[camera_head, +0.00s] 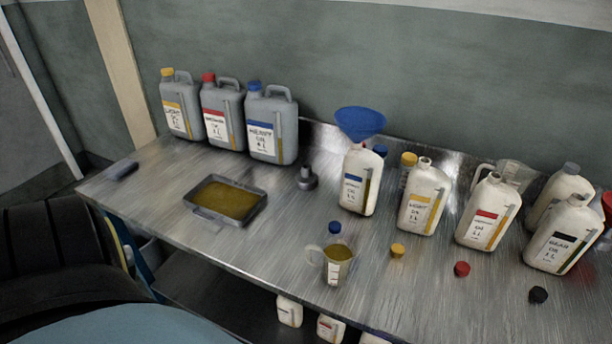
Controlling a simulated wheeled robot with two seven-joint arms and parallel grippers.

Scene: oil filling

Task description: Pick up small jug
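A small clear jug (337,266) with yellow-brown oil in it stands upright near the front edge of the metal table. Its handle points left. A blue cap (335,228) shows just behind it. Another clear jug (513,174) stands at the back right, partly hidden behind a bottle with a red label. Neither of my grippers is in view.
The metal table (420,290) carries a blue funnel (360,122) on a blue-label bottle (352,195), other white bottles and loose caps. Grey canisters (272,128) stand at the back left. A tray (262,207) holds oil. Table left of the small jug is clear.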

